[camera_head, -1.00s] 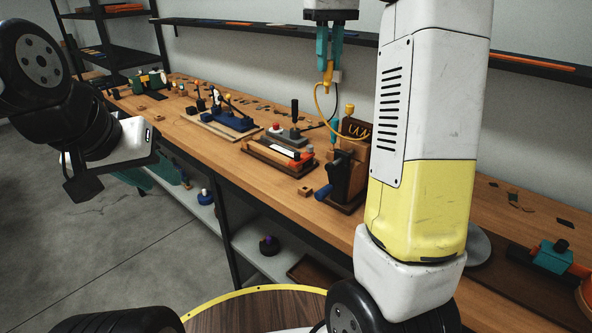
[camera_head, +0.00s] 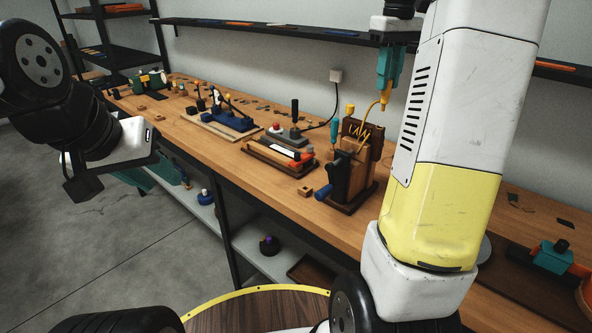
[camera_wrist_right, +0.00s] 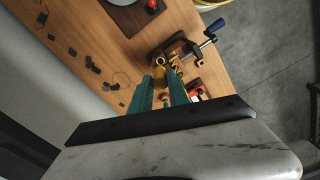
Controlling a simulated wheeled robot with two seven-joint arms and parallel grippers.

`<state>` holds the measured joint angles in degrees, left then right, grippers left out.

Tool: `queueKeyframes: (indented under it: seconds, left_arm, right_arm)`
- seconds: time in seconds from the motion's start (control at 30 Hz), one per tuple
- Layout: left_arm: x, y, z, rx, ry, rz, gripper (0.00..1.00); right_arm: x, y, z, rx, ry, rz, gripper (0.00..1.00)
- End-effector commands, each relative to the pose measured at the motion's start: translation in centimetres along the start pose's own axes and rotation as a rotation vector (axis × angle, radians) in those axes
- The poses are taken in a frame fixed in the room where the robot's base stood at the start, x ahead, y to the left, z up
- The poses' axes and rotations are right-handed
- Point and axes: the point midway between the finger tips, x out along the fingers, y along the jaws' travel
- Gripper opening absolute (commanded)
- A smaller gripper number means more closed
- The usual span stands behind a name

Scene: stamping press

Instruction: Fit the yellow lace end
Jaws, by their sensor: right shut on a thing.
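My right gripper (camera_head: 387,88) has teal fingers shut on the yellow lace end (camera_head: 385,98), above the lacing fixture. The yellow lace (camera_head: 368,108) curves down from it to a dark brown panel (camera_head: 376,139), where more lace shows in a zigzag. The panel stands at the back of a wooden block with a dark clamp (camera_head: 340,170) and blue handle. In the right wrist view, the gripper (camera_wrist_right: 161,82) is over the fixture, with yellow between its fingers; exact contact is hard to tell. My left gripper (camera_head: 168,180) hangs at the left in front of the bench, its teal fingers apart and empty.
A wooden tray with a white and orange piece (camera_head: 255,158) lies left of the fixture. A teal-handled tool (camera_head: 334,133) and a yellow-handled one stand beside it. A small wooden block (camera_head: 305,191) sits near the bench's front edge. A wall shelf runs behind.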

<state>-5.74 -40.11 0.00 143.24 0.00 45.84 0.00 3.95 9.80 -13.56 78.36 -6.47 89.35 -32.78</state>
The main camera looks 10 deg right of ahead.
Motion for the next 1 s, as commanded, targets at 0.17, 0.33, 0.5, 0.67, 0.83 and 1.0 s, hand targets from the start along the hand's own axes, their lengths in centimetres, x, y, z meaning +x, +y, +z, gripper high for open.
queueKeyframes:
  seconds: [0.17, 0.33, 0.5, 0.67, 0.83, 1.0]
  left_arm:
    - [0.0, 0.0, 0.0, 0.000, 0.000, 0.000, 0.36]
    - [0.0, 0.0, 0.0, 0.000, 0.000, 0.000, 0.36]
    - [0.0, 0.0, 0.0, 0.000, 0.000, 0.000, 0.36]
    - [0.0, 0.0, 0.0, 0.000, 0.000, 0.000, 0.36]
    - [0.0, 0.0, 0.0, 0.000, 0.000, 0.000, 0.36]
    - [0.0, 0.0, 0.0, 0.000, 0.000, 0.000, 0.36]
  right_arm:
    - [0.5, 0.0, 0.0, 0.000, 0.000, 0.000, 0.00]
    - [0.5, 0.0, 0.0, 0.000, 0.000, 0.000, 0.00]
    - [0.5, -0.1, 0.0, 0.000, 0.000, 0.000, 0.00]
    - [0.6, -0.1, 0.0, 0.000, 0.000, 0.000, 0.00]
    - [1.3, -0.1, 0.0, 0.000, -0.002, -0.001, 0.00]
    - [2.4, -0.1, 0.0, 0.000, -0.002, -0.001, 0.00]
